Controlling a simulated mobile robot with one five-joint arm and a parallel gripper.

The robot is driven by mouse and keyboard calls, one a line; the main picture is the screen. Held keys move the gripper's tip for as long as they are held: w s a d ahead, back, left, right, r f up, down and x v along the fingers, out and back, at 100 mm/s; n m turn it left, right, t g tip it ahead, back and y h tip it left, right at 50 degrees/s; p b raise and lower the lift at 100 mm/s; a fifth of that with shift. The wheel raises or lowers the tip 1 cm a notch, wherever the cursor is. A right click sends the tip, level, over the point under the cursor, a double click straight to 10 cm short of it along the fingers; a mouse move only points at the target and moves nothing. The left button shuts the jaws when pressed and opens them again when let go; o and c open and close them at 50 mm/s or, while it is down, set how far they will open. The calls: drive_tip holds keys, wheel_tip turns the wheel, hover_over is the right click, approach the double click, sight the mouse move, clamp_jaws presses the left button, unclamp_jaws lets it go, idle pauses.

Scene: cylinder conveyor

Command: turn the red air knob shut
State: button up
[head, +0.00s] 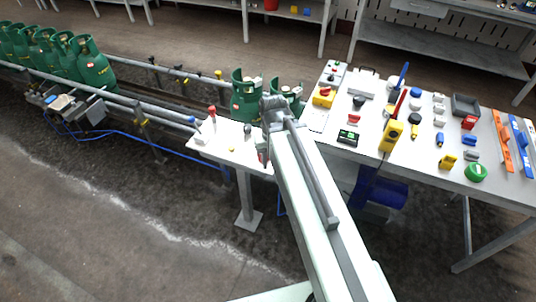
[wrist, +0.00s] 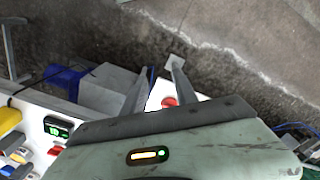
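A round red knob (wrist: 169,101) shows in the wrist view on a white surface, between the fingers of my gripper (wrist: 158,78) and partly cut off by the gripper body. The fingers are apart, with nothing held between them; whether either touches the knob I cannot tell. In the head view my arm hides most of the gripper. A small red part (head: 261,156) shows beside the arm at the right edge of the white stand (head: 220,149); it appears to be the same knob. A separate red-topped lever (head: 212,112) stands upright at the stand's back left.
Green gas cylinders (head: 95,68) stand on the conveyor (head: 120,98) behind and left, with two near my arm. A worktable (head: 428,170) crowded with tools and switches lies right. Blue hoses (head: 150,140) run below the rail. Floor in front is clear.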

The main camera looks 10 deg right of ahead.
drive_tip(key=w+f+n+b, duration=0.1)
drive_tip(key=w+n, duration=0.2)
drive_tip(key=w, duration=0.1)
drive_tip(key=w+f+n+b, duration=0.2)
drive_tip(key=w+n, duration=0.1)
drive_tip(key=w, duration=0.2)
drive_tip(key=w+f+n+b, duration=0.1)
drive_tip(key=w+n, duration=0.3)
drive_tip(key=w, duration=0.1)
drive_tip(key=shift+w+d+f+b, duration=0.2)
drive_tip(key=shift+f+b, duration=0.15)
drive_tip(key=shift+b, duration=0.05)
drive_tip(key=shift+n, duration=0.3)
wheel_tip(320, 180, down, 8)
drive_tip(key=b, duration=0.8)
drive_tip(key=shift+s+r, duration=0.1)
drive_tip(key=shift+r, duration=0.05)
